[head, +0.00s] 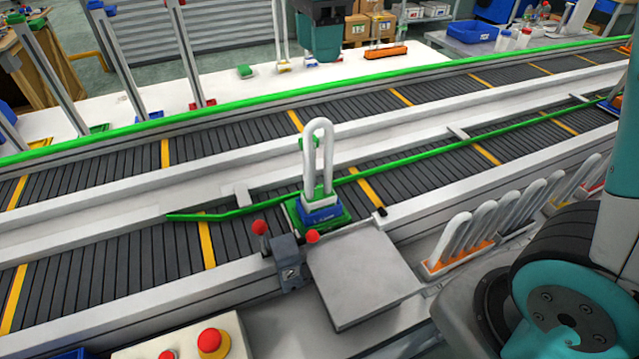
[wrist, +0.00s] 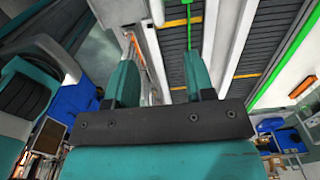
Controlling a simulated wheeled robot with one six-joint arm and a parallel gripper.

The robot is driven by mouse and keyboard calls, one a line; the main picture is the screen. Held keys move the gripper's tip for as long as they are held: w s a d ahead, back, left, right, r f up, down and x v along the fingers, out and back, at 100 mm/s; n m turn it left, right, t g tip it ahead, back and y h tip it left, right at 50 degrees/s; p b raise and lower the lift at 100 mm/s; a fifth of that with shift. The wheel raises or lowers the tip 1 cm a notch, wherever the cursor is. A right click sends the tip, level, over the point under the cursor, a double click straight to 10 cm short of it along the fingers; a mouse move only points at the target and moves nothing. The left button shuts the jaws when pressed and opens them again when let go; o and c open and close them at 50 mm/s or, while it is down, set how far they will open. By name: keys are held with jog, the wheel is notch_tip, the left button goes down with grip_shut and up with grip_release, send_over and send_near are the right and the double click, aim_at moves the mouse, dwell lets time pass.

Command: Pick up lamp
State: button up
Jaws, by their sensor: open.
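A white U-shaped lamp (head: 318,160) with a blue and green base stands upright in the head view. It sits on a small green carrier (head: 338,222) on the near conveyor, just behind a grey metal plate. My gripper (wrist: 160,80) shows in the wrist view with its two teal fingers apart and nothing visibly held between them. The head view shows part of my arm at the right edge, but not the fingers. I cannot make out the lamp on the carrier in the wrist view, so its distance from my gripper is unclear.
Several similar white lamps stand in a rack (head: 430,268) right of the grey plate (head: 362,272). Small red-knobbed levers (head: 260,228) stand left of the plate. A green rail (head: 430,155) runs behind the lamp. A button box (head: 185,338) is at the front left.

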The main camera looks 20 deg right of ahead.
aim_at(318, 119)
notch_tip(318, 119, down, 9)
jog(key=shift+f+p, duration=0.2)
jog(key=shift+p, duration=0.4)
jog(key=shift+s+a+f+p, duration=0.15)
jog(key=shift+f+p, duration=0.7)
jog(key=shift+f, duration=1.85)
grip_shut()
